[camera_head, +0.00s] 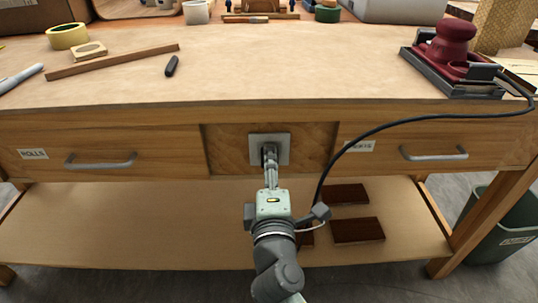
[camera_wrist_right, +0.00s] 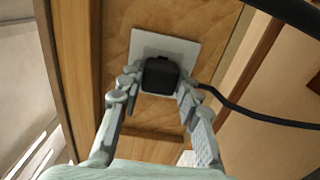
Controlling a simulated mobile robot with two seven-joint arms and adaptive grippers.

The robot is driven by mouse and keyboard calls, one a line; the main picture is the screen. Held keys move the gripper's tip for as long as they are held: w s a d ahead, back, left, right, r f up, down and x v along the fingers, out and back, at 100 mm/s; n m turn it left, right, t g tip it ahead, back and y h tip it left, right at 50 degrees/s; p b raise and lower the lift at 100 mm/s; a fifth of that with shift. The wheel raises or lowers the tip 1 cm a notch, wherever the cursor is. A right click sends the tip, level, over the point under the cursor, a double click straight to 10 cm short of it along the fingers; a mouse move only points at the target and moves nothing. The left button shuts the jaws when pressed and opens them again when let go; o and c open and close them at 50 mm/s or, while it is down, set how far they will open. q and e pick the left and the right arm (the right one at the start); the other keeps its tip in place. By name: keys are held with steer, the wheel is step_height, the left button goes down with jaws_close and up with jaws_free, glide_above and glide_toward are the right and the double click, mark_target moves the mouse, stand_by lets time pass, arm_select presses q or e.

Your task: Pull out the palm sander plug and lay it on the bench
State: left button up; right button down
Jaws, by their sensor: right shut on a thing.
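The black plug (camera_wrist_right: 160,76) sits against the pale square wall plate (camera_head: 284,146) in the recessed wood panel of the bench front. My right gripper (camera_head: 270,158) reaches up to the plate and is shut on the plug. In the right wrist view its fingers (camera_wrist_right: 157,92) flank the plug on both sides. The plug is mostly hidden by my fingers in the head view. The red palm sander (camera_head: 447,50) stands at the right of the bench top (camera_head: 270,75), and its black cord (camera_head: 392,124) loops down in front. My left gripper is not in view.
Drawers with grey handles (camera_head: 100,162) (camera_head: 434,153) flank the panel. A wood strip (camera_head: 112,61), yellow tape (camera_head: 67,36) and dark marker (camera_head: 171,66) lie at the bench's left. The middle front of the top is clear. Dark boards (camera_head: 357,230) lie on the lower shelf.

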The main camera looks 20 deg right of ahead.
steer(key=shift+b+v, duration=0.95)
steer(key=shift+v, duration=1.75)
steer(key=shift+w, duration=0.1)
